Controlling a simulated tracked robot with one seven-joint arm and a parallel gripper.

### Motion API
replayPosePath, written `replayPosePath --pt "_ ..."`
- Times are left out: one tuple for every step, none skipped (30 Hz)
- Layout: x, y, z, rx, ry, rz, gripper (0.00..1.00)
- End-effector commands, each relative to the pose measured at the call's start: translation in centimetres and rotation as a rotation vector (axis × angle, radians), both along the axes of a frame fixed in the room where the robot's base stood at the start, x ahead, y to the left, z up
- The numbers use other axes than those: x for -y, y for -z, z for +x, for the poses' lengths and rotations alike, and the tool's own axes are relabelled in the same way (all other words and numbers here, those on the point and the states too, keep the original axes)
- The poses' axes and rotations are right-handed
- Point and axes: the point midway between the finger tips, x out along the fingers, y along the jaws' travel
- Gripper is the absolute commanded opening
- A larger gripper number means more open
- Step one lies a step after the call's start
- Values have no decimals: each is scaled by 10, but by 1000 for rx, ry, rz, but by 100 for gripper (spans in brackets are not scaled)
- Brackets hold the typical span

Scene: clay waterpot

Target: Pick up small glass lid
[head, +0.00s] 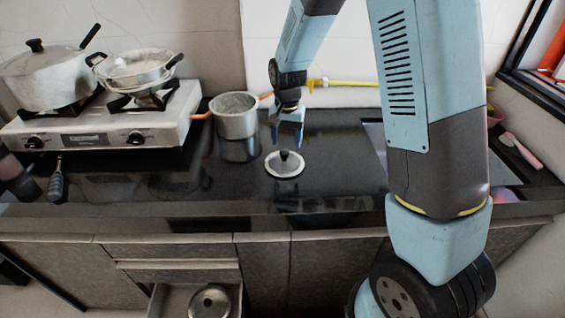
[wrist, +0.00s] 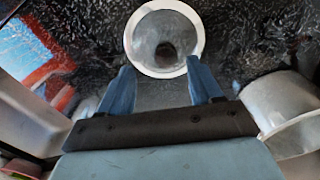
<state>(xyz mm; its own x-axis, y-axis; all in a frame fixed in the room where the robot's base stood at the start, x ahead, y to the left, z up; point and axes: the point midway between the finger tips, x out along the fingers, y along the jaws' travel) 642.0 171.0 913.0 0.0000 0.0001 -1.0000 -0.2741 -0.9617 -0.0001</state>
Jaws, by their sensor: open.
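The small glass lid (head: 285,170) lies flat on the black countertop, with a pale rim and a dark upright knob. In the wrist view the lid (wrist: 146,61) is at the top middle, its dark knob near the centre. My gripper (head: 288,144) is above the counter, just behind and over the lid in the head view. In the wrist view the two blue fingers of my gripper (wrist: 159,75) are spread apart, with nothing between them. The tips appear close to the lid's near rim; I cannot tell the exact height gap.
A metal pot (head: 237,122) stands left of my gripper and shows at the right in the wrist view (wrist: 288,105). A gas stove (head: 112,128) with pans is further left. Another lid (head: 210,301) lies in an open drawer below.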

Motion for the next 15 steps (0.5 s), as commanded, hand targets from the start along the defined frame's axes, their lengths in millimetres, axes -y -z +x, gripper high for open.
replayPosePath --pt "0 3 0 0 0 0 64" --pt "0 4 0 1 0 1 64" --pt "0 5 0 1 0 1 64" --pt "-1 6 0 2 -1 0 64" --pt "-1 8 0 2 -1 -1 64" --pt "-2 11 -1 1 -1 -1 64" --pt "-3 15 -1 1 -1 -1 64" --pt "-4 18 -1 0 -1 -2 64" --pt "-6 23 -1 1 -1 -2 64" --pt "-7 27 -2 1 -2 -2 64" --pt "-8 31 -2 1 -2 -3 64" --pt "-9 36 -2 2 -2 -3 64" --pt "-9 40 -2 3 -1 -3 64" --pt "-8 43 -2 2 -1 -3 64" --pt "-8 47 -2 3 -1 -3 64"
